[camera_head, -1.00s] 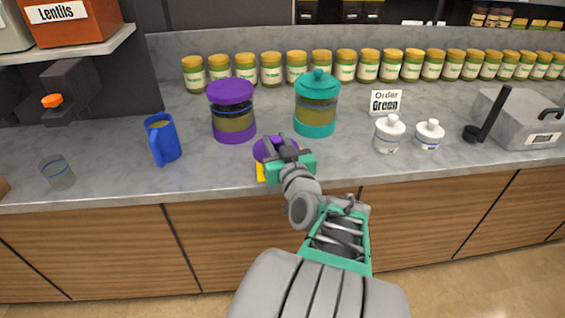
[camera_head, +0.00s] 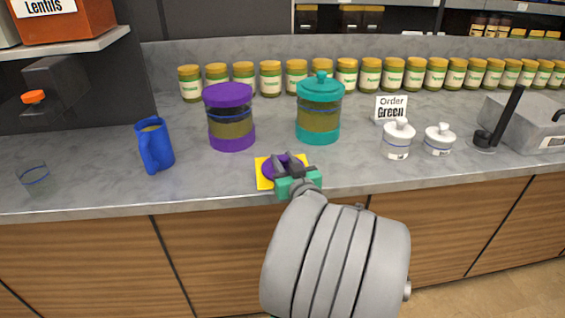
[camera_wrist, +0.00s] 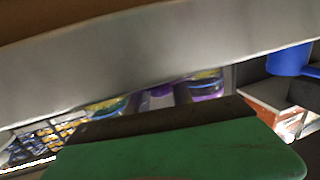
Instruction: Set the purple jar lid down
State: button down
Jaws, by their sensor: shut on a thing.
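The purple jar lid (camera_head: 273,168) is over a yellow square mat (camera_head: 264,181) near the counter's front edge. My gripper (camera_head: 289,167) is shut on the lid from the front right and partly covers it. I cannot tell whether the lid touches the mat. The purple jar (camera_head: 231,127) stands behind and to the left, with a purple rim at its top.
A teal jar with its lid on (camera_head: 318,118) stands behind my gripper. A blue pitcher (camera_head: 155,147) and a clear glass (camera_head: 35,177) are to the left. White lidded pots (camera_head: 397,141) and an order sign (camera_head: 390,108) are to the right. Several small jars line the back.

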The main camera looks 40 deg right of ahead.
jog(key=c, duration=1.1)
grip_release()
jog(key=shift+f, duration=0.1)
jog(key=shift+r+p, duration=0.3)
jog(key=shift+p, duration=0.05)
jog(key=b+v, duration=0.1)
jog(key=v, duration=1.1)
jog(key=shift+f+b, duration=0.15)
jog(key=shift+b, duration=0.2)
